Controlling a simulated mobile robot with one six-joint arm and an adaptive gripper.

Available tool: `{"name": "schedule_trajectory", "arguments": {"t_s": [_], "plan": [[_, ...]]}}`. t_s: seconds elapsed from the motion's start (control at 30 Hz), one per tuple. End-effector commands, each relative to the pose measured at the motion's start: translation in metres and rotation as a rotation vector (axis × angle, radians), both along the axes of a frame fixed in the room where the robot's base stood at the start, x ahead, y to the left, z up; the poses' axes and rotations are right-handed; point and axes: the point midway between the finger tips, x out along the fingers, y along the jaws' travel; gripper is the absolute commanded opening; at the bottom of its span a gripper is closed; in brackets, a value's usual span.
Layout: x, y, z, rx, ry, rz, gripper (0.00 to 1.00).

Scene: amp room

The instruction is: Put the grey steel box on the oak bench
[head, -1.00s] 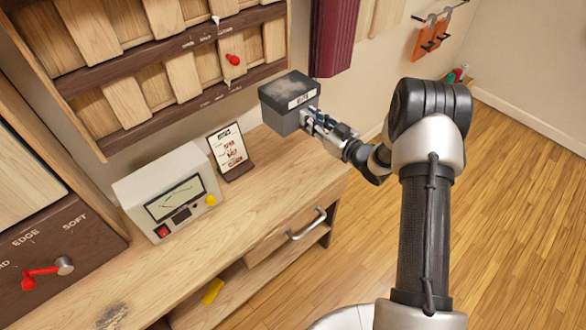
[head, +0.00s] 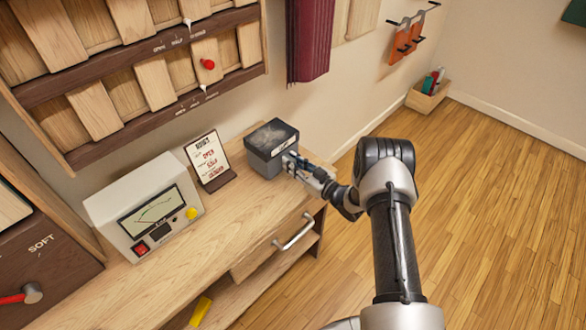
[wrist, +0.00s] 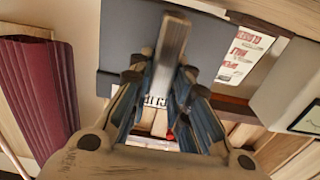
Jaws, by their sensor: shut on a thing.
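The grey steel box (head: 271,148) has a dark, scuffed top and a small white label on its side. It is at the right end of the oak bench (head: 228,217), at or very close to the bench top; I cannot tell whether its base touches. My gripper (head: 294,166) is shut on the near right side of the box. In the wrist view the box (wrist: 120,45) fills the upper middle, with the gripper fingers (wrist: 165,95) against it. The underside of the box is hidden.
A sign card (head: 207,160) on a dark stand and a cream meter (head: 145,208) stand left of the box. A slatted wall panel (head: 135,90) and a maroon hanging (head: 311,40) are behind. A wooden crate (head: 428,97) lies on the floor at far right.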

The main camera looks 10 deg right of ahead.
Motion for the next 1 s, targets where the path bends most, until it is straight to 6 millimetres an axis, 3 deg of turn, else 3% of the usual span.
{"name": "schedule_trajectory", "arguments": {"t_s": [0.1,0.3,0.33,0.6,1.0], "plan": [[0.0004,-0.0001,-0.0165,0.001,-0.003,0.000,0.00],[0.0003,0.0000,-0.0165,0.000,-0.003,0.000,0.00],[-0.0004,0.0001,-0.0183,-0.001,0.002,0.000,0.19],[-0.0003,0.0002,-0.0178,-0.001,0.001,0.000,0.37],[-0.0040,-0.0039,-0.0174,-0.001,0.002,-0.002,0.38]]}}
